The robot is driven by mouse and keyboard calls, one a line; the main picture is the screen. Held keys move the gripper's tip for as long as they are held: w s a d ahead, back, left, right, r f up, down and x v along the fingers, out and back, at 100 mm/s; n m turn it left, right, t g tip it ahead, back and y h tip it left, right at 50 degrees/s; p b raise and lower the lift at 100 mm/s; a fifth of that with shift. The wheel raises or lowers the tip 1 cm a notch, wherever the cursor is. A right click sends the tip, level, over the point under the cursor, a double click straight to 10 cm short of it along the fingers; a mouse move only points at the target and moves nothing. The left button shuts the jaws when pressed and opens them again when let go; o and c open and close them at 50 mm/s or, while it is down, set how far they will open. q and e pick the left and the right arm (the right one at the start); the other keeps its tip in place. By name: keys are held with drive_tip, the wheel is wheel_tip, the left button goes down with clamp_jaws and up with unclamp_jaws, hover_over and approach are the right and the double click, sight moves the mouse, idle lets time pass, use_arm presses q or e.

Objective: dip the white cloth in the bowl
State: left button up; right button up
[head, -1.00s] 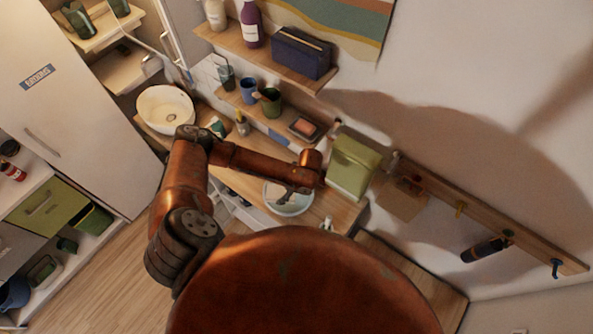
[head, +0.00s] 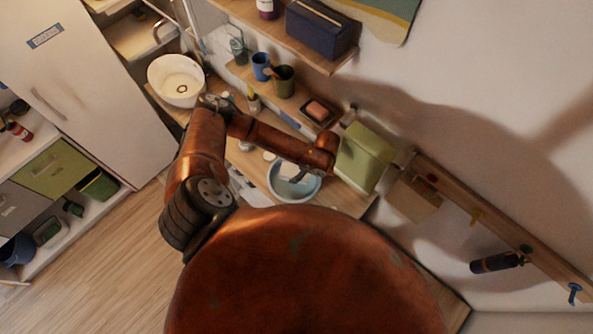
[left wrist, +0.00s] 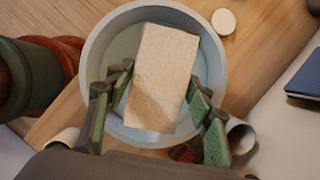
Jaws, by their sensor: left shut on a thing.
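A pale blue-grey round bowl (head: 312,189) stands on the wooden counter below my left arm. In the left wrist view the bowl (left wrist: 91,62) holds bluish, water-like contents. My left gripper (left wrist: 160,96) points down over the bowl, with green-padded fingers on either side of the white cloth (left wrist: 165,62). It is shut on the cloth, a folded off-white rectangle lying within the outline of the bowl's rim. I cannot tell how far the cloth reaches into the water. In the head view the left gripper (head: 298,174) is small and dark at the bowl. My right gripper is out of view.
A green box-like container (head: 366,158) stands right of the bowl. A round white sink (head: 177,80) is further left. A shelf with cups (head: 284,82) and a soap dish (head: 318,112) runs along the wall. A dark blue object (left wrist: 306,76) lies right of the bowl.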

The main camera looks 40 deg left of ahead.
use_arm(q)
drive_tip(key=shift+s+f, duration=0.1)
drive_tip(key=shift+f, duration=0.8)
drive_tip(key=shift+f+b, duration=0.6)
drive_tip(key=shift+f, duration=0.25)
drive_tip(key=shift+f+b, duration=0.7)
drive_tip(key=shift+f, duration=0.85)
drive_tip(key=shift+f+b, duration=0.35)
drive_tip(key=shift+f, duration=0.45)
drive_tip(key=shift+f+b, duration=0.4)
drive_tip(key=shift+f, duration=0.55)
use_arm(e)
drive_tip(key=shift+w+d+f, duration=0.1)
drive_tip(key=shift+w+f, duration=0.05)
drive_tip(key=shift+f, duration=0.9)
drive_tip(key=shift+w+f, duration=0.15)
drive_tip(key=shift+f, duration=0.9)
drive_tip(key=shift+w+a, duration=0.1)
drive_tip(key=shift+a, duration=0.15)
